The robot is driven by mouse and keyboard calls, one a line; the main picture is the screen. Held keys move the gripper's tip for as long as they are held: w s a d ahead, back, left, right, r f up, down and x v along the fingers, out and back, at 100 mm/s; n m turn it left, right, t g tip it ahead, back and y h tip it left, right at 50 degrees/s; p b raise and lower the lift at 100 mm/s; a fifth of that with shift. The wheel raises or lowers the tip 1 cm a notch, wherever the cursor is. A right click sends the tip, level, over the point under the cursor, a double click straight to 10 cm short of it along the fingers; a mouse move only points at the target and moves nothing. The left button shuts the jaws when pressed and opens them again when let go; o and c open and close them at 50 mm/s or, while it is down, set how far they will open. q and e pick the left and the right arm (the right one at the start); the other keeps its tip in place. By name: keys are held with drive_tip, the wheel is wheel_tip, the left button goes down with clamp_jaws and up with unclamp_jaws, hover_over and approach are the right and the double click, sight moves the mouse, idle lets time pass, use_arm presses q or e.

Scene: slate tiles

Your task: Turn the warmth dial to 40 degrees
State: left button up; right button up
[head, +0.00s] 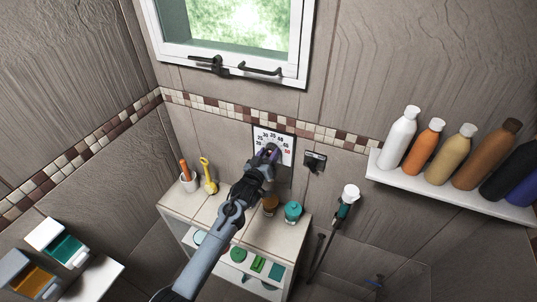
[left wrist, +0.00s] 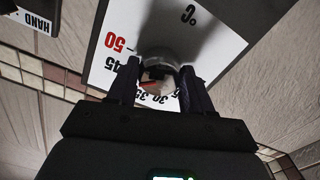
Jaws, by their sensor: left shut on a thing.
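The warmth dial's white plate (head: 287,142) is on the tiled wall under the window, with a number scale and a red 50. In the left wrist view the plate (left wrist: 205,45) appears upside down, with °C and a red 50. My left gripper (head: 268,153) reaches it from below. In the left wrist view the left gripper (left wrist: 158,78) has its two dark fingers on either side of the round grey knob (left wrist: 158,66), shut on it. A red mark (left wrist: 152,88) shows between the fingers by the knob. Fingers and knob hide part of the scale, so I cannot tell the exact setting.
A small dark wall fitting (head: 315,161) is just right of the dial. A bottle shelf (head: 450,190) is at right.

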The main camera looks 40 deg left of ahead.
use_arm(q)
drive_tip(key=n, duration=0.2)
drive_tip(key=shift+n, duration=0.9)
drive_tip(key=o, duration=1)
drive_tip(key=shift+o, duration=0.2)
drive_tip(key=b+v, duration=0.1)
drive_tip(key=v, duration=1)
